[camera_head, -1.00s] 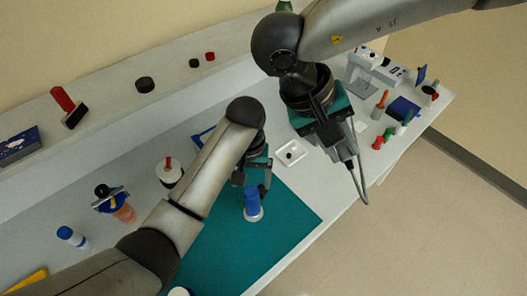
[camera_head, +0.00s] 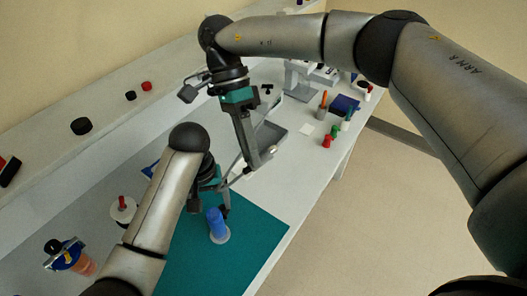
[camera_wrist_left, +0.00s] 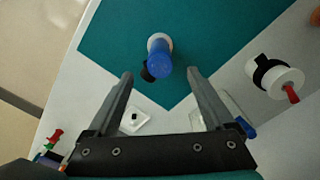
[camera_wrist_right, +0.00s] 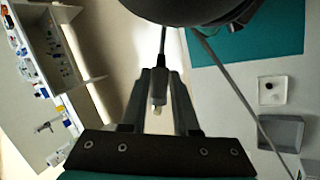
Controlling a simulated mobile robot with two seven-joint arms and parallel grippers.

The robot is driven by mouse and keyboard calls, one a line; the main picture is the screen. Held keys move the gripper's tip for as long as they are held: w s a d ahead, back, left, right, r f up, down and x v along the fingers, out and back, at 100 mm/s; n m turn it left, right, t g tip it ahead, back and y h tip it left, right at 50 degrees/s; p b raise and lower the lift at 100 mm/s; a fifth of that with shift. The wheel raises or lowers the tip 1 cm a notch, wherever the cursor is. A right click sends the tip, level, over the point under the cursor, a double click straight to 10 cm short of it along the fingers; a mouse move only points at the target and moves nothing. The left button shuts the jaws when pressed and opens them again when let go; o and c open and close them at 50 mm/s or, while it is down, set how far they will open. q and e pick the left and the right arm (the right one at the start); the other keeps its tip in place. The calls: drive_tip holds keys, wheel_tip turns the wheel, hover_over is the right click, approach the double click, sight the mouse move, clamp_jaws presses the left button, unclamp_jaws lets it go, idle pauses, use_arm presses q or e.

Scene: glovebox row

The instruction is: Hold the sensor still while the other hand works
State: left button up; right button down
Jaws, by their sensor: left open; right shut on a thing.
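A blue cylinder (camera_head: 216,222) stands upright on a pale round base on the teal mat (camera_head: 190,262). In the left wrist view the blue cylinder (camera_wrist_left: 158,62) lies ahead, between the lines of the open fingers. My left gripper (camera_head: 211,203) is open and empty close to it; I cannot tell whether it touches. A dark piece (camera_wrist_left: 148,71) shows beside the cylinder. My right gripper (camera_head: 257,162) is shut on a slim grey piece (camera_wrist_right: 158,93) with a pale tip and a thin cable. It is raised over the bench. I cannot tell which piece is the sensor.
A white pot with a red stem (camera_head: 122,208) and an orange bottle in a blue holder (camera_head: 70,258) stand at left. A grey tray (camera_head: 270,138) lies behind my right gripper. A white square dish (camera_wrist_right: 272,90) shows in the right wrist view. Small red pieces (camera_head: 327,141) stand farther right.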

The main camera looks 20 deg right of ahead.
sight(217, 226)
use_arm(q)
drive_tip(key=shift+f, duration=0.55)
wheel_tip(217, 226, down, 11)
drive_tip(key=shift+r, duration=0.1)
use_arm(e)
drive_tip(key=w+a+f+m+t+y, duration=0.2)
drive_tip(key=w+f+m+y, duration=0.1)
drive_tip(key=m, duration=0.6)
drive_tip(key=w+a+f+m+t+y, duration=0.1)
drive_tip(key=w+f+m+t+y, duration=0.2)
drive_tip(key=f+m, duration=0.3)
drive_tip(key=m+y, duration=0.1)
drive_tip(key=m, duration=0.1)
drive_tip(key=shift+a+m, duration=0.35)
drive_tip(key=shift+m, duration=0.05)
use_arm(q)
clamp_jaws()
idle(0.4)
